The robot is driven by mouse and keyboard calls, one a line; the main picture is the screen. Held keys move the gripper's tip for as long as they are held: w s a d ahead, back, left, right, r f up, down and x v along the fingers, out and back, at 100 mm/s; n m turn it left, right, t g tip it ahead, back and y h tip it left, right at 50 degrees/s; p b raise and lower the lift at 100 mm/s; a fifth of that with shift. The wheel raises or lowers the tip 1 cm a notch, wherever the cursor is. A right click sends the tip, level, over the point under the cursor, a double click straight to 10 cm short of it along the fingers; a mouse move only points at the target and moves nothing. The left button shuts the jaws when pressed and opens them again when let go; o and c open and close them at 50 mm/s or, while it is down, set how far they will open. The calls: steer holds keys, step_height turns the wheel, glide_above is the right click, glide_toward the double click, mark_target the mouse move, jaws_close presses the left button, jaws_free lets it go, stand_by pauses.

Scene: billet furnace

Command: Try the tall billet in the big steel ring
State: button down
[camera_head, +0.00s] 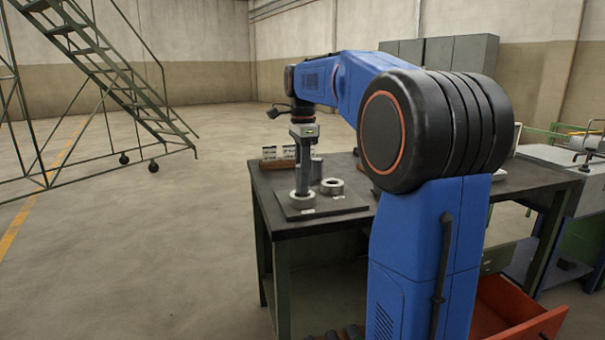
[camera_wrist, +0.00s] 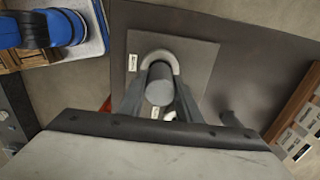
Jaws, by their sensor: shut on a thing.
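My gripper (camera_head: 303,160) is shut on the tall billet (camera_head: 304,180), a grey cylinder held upright. In the wrist view the billet's round end (camera_wrist: 160,85) shows between the two fingers (camera_wrist: 159,95). A thick steel ring (camera_head: 302,201), apparently the big one, lies on a dark grey plate (camera_head: 345,205) directly below. The billet's lower end meets the ring's opening in the head view; how deep it sits is hidden. In the wrist view the ring's far arc (camera_wrist: 161,55) curves around beyond the billet.
A second ring (camera_head: 332,186) lies on the plate to the right. A grey cylinder (camera_head: 317,168) stands just behind the billet. A brown rack with pale cards (camera_head: 279,159) stands at the back of the dark table (camera_head: 272,188). White labels lie by the rings.

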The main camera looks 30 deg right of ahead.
steer(key=shift+f, duration=1.7)
stand_by(2.4)
steer(key=c, duration=1.2)
jaws_free()
step_height(320, 180, up, 18)
steer(key=shift+f, duration=0.25)
